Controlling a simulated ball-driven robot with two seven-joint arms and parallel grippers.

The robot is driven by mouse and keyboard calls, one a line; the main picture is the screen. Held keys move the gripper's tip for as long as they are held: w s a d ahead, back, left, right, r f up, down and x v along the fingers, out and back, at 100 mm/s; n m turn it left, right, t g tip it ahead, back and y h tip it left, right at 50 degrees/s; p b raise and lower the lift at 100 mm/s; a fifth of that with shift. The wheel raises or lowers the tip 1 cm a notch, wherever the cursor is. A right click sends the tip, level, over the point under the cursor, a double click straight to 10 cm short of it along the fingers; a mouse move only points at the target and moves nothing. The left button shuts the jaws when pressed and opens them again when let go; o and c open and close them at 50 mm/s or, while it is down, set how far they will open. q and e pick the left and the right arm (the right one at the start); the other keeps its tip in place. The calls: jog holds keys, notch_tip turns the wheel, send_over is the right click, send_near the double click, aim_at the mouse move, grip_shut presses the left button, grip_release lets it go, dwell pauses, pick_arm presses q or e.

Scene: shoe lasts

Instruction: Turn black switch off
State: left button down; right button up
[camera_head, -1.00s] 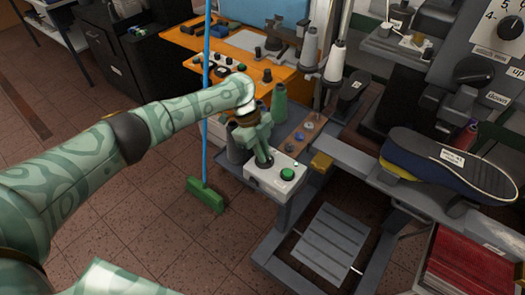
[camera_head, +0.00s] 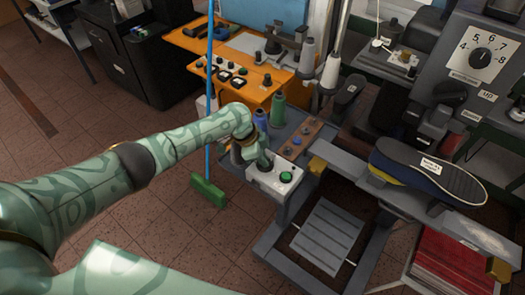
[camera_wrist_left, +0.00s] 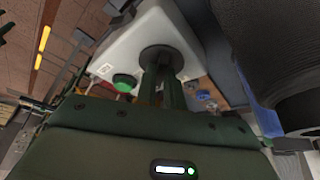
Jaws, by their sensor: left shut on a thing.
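A white control box (camera_head: 264,183) stands on the grey machine frame, with a green button (camera_head: 286,176) on its right side. My left gripper (camera_head: 262,165) is over the left part of the box, at the black switch. In the left wrist view, its two green fingers (camera_wrist_left: 161,88) are close together on the black switch (camera_wrist_left: 162,56), whose round base shows on the white box. The fingers hide the switch's handle, so its setting cannot be told. The green button also shows there (camera_wrist_left: 124,83), beside the fingers. My right gripper is out of view.
A blue pole with a green broom head (camera_head: 207,191) stands left of the box.

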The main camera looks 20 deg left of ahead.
pick_arm(q)
jog(key=n+t+p, duration=0.1)
jog(key=n+p, duration=0.1)
jog(key=n+y+p, duration=0.1)
jog(key=n+p, duration=0.2)
jog(key=shift+s+d+r+n+t+p, duration=0.1)
jog(key=shift+s+r+n+t+p, duration=0.1)
jog(key=shift+n+t+p, duration=0.15)
jog(key=n+t+y+p, duration=0.1)
jog(key=n+p, duration=0.1)
jog(key=n, duration=0.1)
jog(key=shift+d+f, duration=0.1)
jog(key=shift+n+y+p, duration=0.4)
jog(key=shift+n+p, duration=0.25)
jog(key=shift+n, duration=0.1)
jog(key=shift+f, duration=0.15)
jog(key=c, duration=1.5)
grip_release()
